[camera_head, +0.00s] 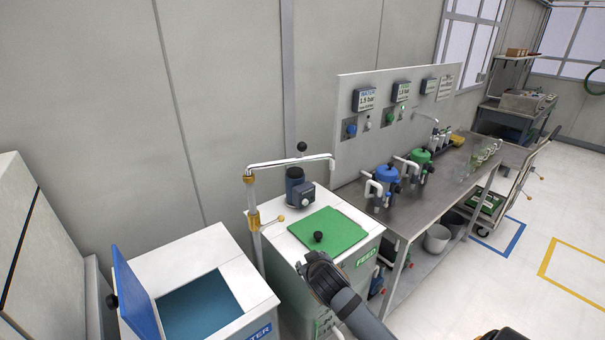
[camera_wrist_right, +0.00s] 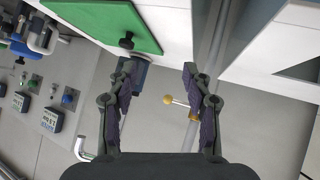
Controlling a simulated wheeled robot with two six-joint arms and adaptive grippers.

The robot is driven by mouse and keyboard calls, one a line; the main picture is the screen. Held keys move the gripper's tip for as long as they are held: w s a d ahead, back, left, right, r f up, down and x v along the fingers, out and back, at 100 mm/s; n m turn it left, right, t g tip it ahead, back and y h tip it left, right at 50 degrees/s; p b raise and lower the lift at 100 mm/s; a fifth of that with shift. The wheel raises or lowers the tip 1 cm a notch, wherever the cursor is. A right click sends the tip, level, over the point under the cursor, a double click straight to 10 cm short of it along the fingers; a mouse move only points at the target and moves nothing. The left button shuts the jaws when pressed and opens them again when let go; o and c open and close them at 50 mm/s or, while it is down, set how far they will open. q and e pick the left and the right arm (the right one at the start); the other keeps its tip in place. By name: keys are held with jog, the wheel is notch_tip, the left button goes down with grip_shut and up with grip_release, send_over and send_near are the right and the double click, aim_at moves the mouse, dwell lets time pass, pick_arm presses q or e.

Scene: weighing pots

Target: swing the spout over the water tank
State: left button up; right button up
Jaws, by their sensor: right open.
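The spout (camera_head: 290,163) is a silver pipe on an upright post between two white tanks. Its arm points right, over the feed tank (camera_head: 365,240), with the tip bent down. A brass collar (camera_head: 254,219) with a small ball-ended lever (camera_head: 280,219) sits on the post. The water tank (camera_head: 233,327) is at lower left, its blue lid (camera_head: 135,292) raised and its opening showing. My right gripper (camera_wrist_right: 157,78) is open and empty; the lever's brass ball (camera_wrist_right: 168,99) appears between its fingers in the wrist view, apparently beyond them. In the head view, the right wrist hides its fingers. My left gripper is out of view.
A green lid (camera_head: 328,231) with a black knob covers the feed tank. A dark blue unit (camera_head: 297,187) stands behind it. A grey wall stands behind.

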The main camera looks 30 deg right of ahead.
jog(key=w+d+r+m+t+h, duration=0.1)
jog(key=w+r+t, duration=0.15)
jog(key=r, duration=0.45)
jog(key=w+d+r+t+h, duration=0.1)
jog(key=w+d+r, duration=0.1)
jog(key=w+r, duration=0.3)
jog(key=t+h, duration=0.1)
jog(key=t, duration=0.2)
send_near(303, 148)
jog(key=w, duration=0.2)
jog(key=shift+m, duration=0.4)
jog(key=p+x, duration=0.1)
jog(key=x, duration=0.2)
jog(key=p+x, duration=0.1)
jog(key=x, duration=0.2)
jog(key=p+x, duration=0.1)
jog(key=x, duration=0.2)
jog(key=shift+s+d+p, duration=0.1)
jog(key=shift+d+p, duration=0.25)
jog(key=shift+p, duration=0.05)
jog(key=shift+w+d+f, duration=0.15)
jog(key=shift+w, duration=0.15)
grip_shut()
